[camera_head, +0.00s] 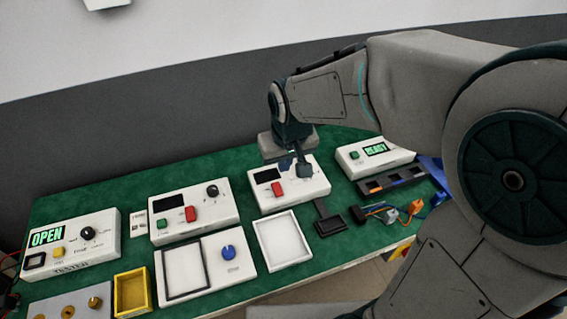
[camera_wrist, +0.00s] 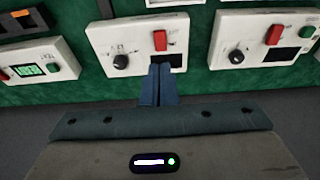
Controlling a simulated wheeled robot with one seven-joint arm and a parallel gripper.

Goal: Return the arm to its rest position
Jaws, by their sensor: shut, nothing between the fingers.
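My arm reaches in from the right in the head view. My gripper (camera_head: 287,164) points down above the back of the middle white box (camera_head: 290,199), which has a dark display and a red switch (camera_head: 277,188). In the wrist view my gripper (camera_wrist: 160,72) shows as two blue fingers pressed together with nothing between them. The fingertips appear in front of the white box (camera_wrist: 101,33) with a red switch and a black knob. I cannot tell the exact gap between fingertips and box. Part of the box is hidden by my gripper in the head view.
The green table (camera_head: 117,194) holds another red-switch box (camera_head: 167,230), an "OPEN" tester (camera_head: 97,258), a box with a green-lit display (camera_head: 350,157), a white tray (camera_head: 281,262), a yellow bin (camera_head: 132,292) and loose connectors (camera_head: 389,216). A grey wall (camera_head: 100,140) stands behind.

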